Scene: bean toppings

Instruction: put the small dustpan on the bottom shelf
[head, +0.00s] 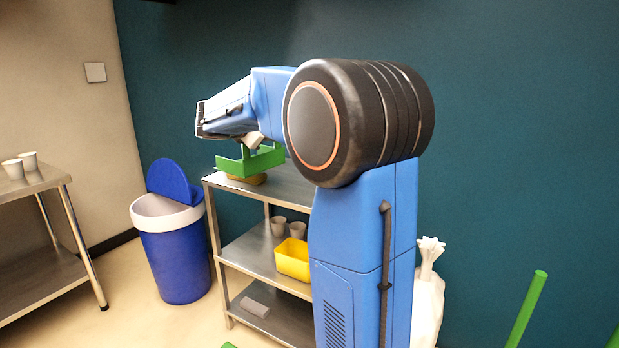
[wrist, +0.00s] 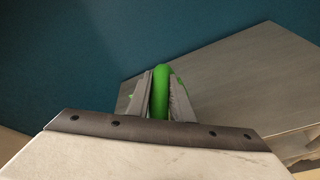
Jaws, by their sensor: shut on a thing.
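My gripper (wrist: 160,98) is shut on the green handle of the small dustpan (wrist: 161,78), seen in the wrist view. In the head view the green dustpan (head: 240,160) hangs under my gripper (head: 256,143), above the left part of the top shelf (head: 285,190) of a metal shelf unit. I cannot tell whether it touches anything there. The bottom shelf (head: 283,318) is at the foot of the same unit; its right part is hidden behind my arm.
A tan object (head: 246,180) is under the dustpan on the top shelf. The middle shelf holds grey cups (head: 278,226) and a yellow bin (head: 293,259). A grey roll-like object (head: 254,307) lies on the bottom shelf. A blue trash can (head: 176,255) stands left of the unit.

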